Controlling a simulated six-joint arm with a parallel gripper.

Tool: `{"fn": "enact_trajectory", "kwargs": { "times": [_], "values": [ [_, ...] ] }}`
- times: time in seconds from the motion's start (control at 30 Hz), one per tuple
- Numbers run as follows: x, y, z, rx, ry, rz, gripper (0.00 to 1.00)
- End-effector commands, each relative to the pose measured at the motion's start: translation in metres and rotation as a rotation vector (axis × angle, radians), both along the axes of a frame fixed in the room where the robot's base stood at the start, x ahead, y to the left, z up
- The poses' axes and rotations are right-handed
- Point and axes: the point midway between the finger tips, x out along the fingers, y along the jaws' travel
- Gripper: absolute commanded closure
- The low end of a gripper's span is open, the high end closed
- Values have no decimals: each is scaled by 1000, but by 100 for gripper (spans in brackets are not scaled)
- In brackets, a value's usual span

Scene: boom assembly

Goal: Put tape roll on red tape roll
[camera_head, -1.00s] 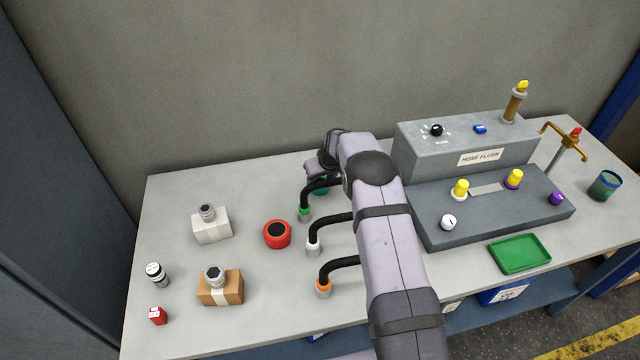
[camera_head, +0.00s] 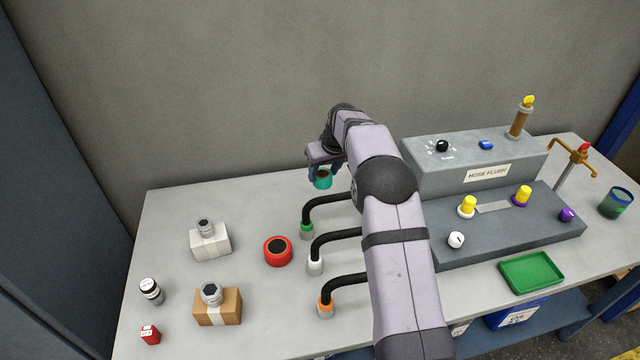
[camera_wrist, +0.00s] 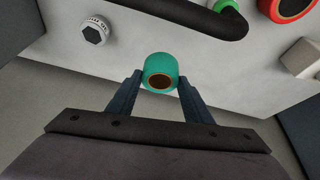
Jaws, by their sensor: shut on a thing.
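A teal tape roll (camera_head: 322,181) with a dark brown core is held by my gripper (camera_head: 318,172), raised above the back of the table. In the wrist view the teal roll (camera_wrist: 160,73) sits between the two fingertips of my gripper (camera_wrist: 160,82), which are shut on its sides. The red tape roll (camera_head: 278,250) lies flat on the table, to the left of the hoses and nearer the front than my gripper. Part of the red roll also shows at the top right of the wrist view (camera_wrist: 289,8).
Black hoses with green (camera_head: 307,230), white (camera_head: 315,264) and orange (camera_head: 325,307) ends stand right of the red roll. A white box (camera_head: 209,242) and a brown box (camera_head: 217,308) stand left. The grey hose flush unit (camera_head: 470,165) fills the right side.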

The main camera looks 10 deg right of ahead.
Motion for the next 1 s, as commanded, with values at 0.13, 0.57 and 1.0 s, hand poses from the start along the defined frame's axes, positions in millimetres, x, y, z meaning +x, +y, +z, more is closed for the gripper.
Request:
{"fn": "enact_trajectory", "kwargs": {
  "times": [0.13,0.57,1.0],
  "values": [
    [1,9,3,0,-2,13,78],
    [5,53,62,0,-6,78,78],
    [-46,106,78,1,0,213,78]
  ]
}}
